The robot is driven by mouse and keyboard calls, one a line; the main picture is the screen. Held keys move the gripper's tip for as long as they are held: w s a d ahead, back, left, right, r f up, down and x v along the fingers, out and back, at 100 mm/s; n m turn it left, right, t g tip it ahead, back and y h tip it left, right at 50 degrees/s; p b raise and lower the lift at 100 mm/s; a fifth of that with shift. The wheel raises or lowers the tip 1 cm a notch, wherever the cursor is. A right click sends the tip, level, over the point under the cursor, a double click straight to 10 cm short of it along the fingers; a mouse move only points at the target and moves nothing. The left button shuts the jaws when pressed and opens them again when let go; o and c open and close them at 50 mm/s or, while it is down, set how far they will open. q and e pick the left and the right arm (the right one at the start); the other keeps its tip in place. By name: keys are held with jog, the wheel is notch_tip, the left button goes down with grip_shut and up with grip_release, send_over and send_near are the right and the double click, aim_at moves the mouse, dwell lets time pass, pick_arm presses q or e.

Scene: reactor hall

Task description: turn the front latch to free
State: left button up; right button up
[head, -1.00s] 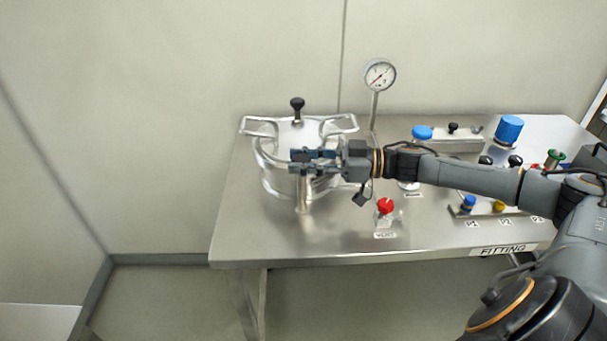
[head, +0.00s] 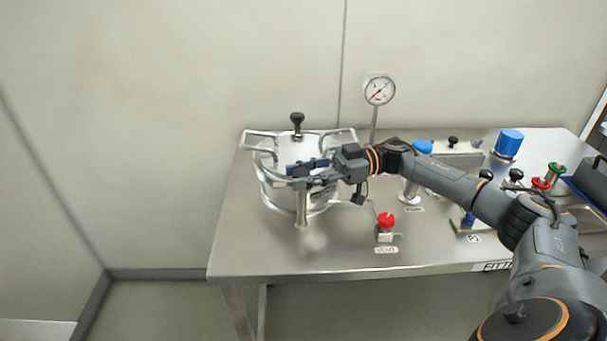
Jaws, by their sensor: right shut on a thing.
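The silver vessel (head: 268,190) stands at the left of the steel table, with bar handles around its lid. The front latch (head: 302,208) is at its near side, on an upright metal post. My right gripper (head: 303,172) reaches in from the right and is shut on the top of the front latch. The jaws cover most of the latch's top, so its exact angle is hard to tell. A similar black knob (head: 297,119) stands at the back of the vessel. My left gripper is not in view.
A red knob (head: 386,220) on a small valve stands right of the vessel. A gauge (head: 379,90) on a stem rises behind. Blue-capped fittings (head: 509,142) and other knobs crowd the right side under my arm. The table's front left is clear.

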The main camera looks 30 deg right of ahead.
aim_at(301, 172)
jog(key=o, duration=1.2)
jog(key=shift+a, duration=0.15)
jog(key=shift+r, duration=0.1)
notch_tip(301, 172, up, 10)
jog(key=shift+f, duration=0.1)
